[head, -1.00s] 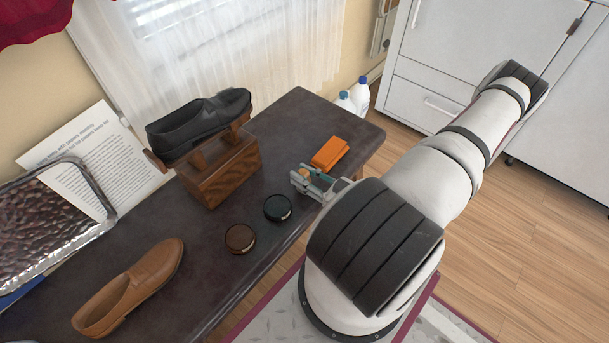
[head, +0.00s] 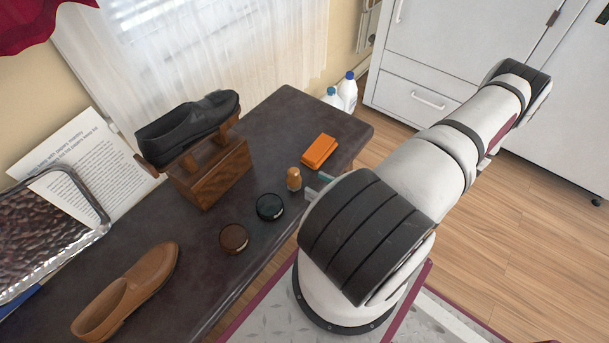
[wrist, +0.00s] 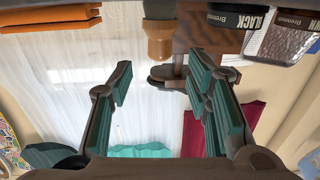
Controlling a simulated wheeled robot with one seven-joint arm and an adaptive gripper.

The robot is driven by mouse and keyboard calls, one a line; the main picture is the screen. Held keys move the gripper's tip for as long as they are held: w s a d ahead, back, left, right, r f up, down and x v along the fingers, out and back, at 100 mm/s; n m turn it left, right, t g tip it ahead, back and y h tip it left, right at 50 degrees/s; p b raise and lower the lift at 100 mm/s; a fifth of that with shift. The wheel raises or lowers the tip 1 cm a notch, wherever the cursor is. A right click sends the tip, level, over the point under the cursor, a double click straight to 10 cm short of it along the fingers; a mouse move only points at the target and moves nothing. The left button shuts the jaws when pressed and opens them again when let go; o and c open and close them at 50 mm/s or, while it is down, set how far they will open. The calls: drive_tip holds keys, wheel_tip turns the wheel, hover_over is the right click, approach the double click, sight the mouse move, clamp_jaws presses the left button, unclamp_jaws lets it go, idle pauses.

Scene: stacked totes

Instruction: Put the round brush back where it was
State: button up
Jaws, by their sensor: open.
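My gripper (head: 320,189) is just to the right of the brush, partly hidden behind my arm. In the wrist view my gripper (wrist: 160,82) has its green-padded fingers spread wide with nothing between them. The brush is beyond the fingertips and apart from them.
A wooden box (head: 210,178) bears a black shoe (head: 188,128). A tan shoe (head: 125,290) lies at the front left. Bottles (head: 346,92) stand beyond the table.

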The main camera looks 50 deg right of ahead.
wheel_tip(320, 180, up, 11)
drive_tip(key=w+n+g+y, duration=0.1)
drive_tip(key=n+g+y, duration=0.3)
drive_tip(key=n+y, duration=0.75)
drive_tip(key=w+a+r+n+g+h, duration=0.1)
drive_tip(key=a+r+n+g, duration=0.6)
drive_tip(key=n, duration=0.7)
drive_tip(key=w+a+r+n+g, duration=0.1)
drive_tip(key=a+r+n+g, duration=0.6)
drive_tip(key=n, duration=0.7)
drive_tip(key=s+a+r+n+h, duration=0.2)
drive_tip(key=s+r+n+h, duration=0.3)
drive_tip(key=n, duration=1)
drive_tip(key=s+a+r+n+h, duration=0.3)
drive_tip(key=s+r+n+h, duration=0.2)
drive_tip(key=n, duration=1.1)
drive_tip(key=h, duration=0.2)
drive_tip(key=shift+s+r+t+h, duration=0.3)
drive_tip(key=shift+s+h, duration=0.05)
drive_tip(key=shift+s, duration=0.05)
